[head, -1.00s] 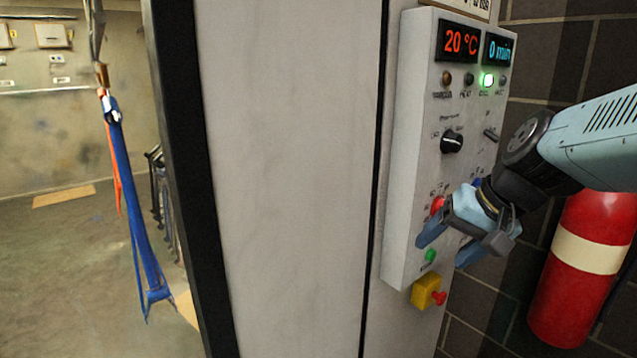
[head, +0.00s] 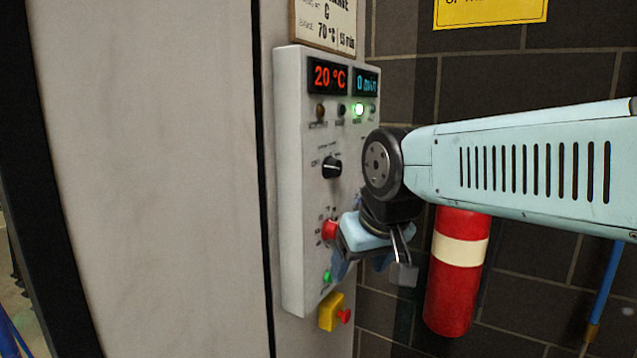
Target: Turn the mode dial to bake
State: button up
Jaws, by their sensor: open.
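The grey control panel (head: 291,190) is mounted on the booth wall and seen at an angle. A black dial (head: 331,167) with a white pointer mark sits at its middle left, with small lettering around it. I cannot read enough to say whether it is the mode dial. A red knob (head: 329,229) sits lower down. My gripper (head: 363,264) is open and empty, fingers pointing down, in front of the panel's lower part, right of the red knob and below the black dial. My arm hides much of the panel's right side.
The red display (head: 328,76) reads 20 °C and the blue one (head: 366,83) 0 min. A green lamp (head: 359,109) is lit. A green button (head: 327,277) and a yellow box (head: 331,311) with a red knob are below. A fire extinguisher (head: 458,280) stands at right.

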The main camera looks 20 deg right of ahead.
aim_at(332, 167)
jog(key=z, duration=1.05)
jog(key=k, duration=1.25)
jog(key=u, duration=0.6)
jog(key=i, duration=1)
jog(key=z, duration=0.1)
